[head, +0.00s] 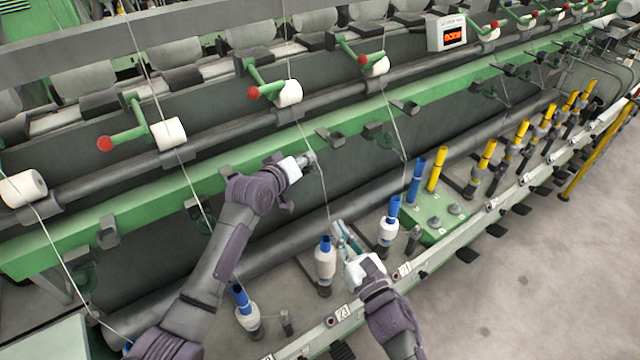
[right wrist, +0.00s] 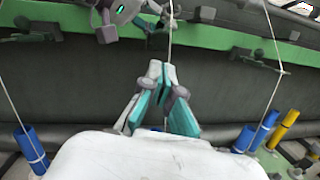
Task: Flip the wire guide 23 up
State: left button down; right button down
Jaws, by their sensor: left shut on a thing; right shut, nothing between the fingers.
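My left gripper (head: 308,160) is at the green rail, above the bobbin near the 23 label (head: 343,312). It is shut, apparently on wire guide 23, which the fingers mostly hide; its tilt cannot be told. The left gripper also shows at the top of the right wrist view (right wrist: 150,10). My right gripper (head: 340,232) is shut and empty, beside the upper part of the blue-tipped bobbin (head: 325,262). In the right wrist view its fingertips (right wrist: 160,72) are together below the rail. A white thread (right wrist: 171,35) runs down behind them.
Other guides (head: 195,208) line the green rail (head: 150,205). Neighbouring bobbins stand at left (head: 247,312) and right (head: 388,225). Blue and yellow tubes (head: 437,170) stand farther right. A grey roller (head: 220,262) runs behind the bobbins. Floor at right (head: 520,280) is clear.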

jog(key=r+x, duration=0.2)
jog(key=x, duration=0.9)
jog(key=shift+w+r, duration=0.2)
jog(key=shift+r, duration=0.2)
jog(key=shift+d, duration=0.15)
